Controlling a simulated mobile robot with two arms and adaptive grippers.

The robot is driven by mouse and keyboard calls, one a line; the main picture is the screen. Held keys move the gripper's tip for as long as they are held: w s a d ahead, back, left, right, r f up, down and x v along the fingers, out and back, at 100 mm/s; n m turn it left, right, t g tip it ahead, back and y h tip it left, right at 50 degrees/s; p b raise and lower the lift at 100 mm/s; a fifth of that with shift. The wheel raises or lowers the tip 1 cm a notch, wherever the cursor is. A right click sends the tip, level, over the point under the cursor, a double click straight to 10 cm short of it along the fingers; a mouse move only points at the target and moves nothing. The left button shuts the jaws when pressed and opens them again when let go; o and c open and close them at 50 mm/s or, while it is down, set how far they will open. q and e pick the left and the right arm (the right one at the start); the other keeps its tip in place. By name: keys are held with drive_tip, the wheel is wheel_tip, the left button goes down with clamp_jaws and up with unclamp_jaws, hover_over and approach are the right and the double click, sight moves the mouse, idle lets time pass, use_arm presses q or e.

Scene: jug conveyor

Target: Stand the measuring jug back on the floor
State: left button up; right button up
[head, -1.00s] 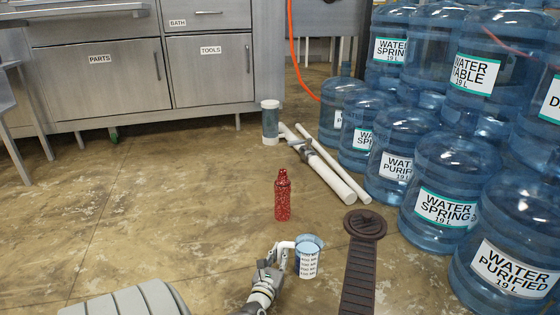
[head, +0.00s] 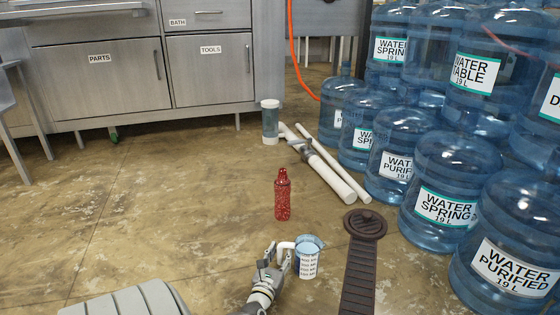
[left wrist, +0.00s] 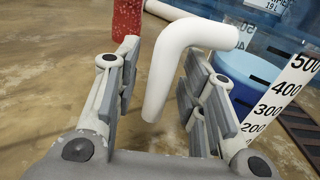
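The measuring jug (head: 307,265) is upright at the bottom middle of the head view, with a blue rim, a printed scale and a white bent handle (head: 286,246) on its left. It looks to be on the floor, though its base is hard to judge. My left gripper (head: 276,256) is at the handle. In the left wrist view, the handle (left wrist: 167,75) lies between the two finger pads, with gaps beside it, so the gripper (left wrist: 157,90) looks open around it. The jug's scale (left wrist: 280,100) shows at right there. My right gripper is not in view.
A red bottle (head: 282,195) stands just behind the jug. A dark ridged strip (head: 360,270) lies to its right, then several large water jugs (head: 440,190). White pipes (head: 325,172) and a lidded container (head: 270,122) are farther back.

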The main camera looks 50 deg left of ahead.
use_arm(q)
drive_tip(key=p+v, duration=0.5)
drive_tip(key=v, duration=0.5)
drive_tip(key=shift+s+d+r, duration=0.15)
drive_tip(key=shift+s+d, duration=0.1)
drive_tip(key=shift+s, duration=0.1)
drive_tip(key=shift+s+d, duration=0.35)
drive_tip(key=shift+s, duration=0.15)
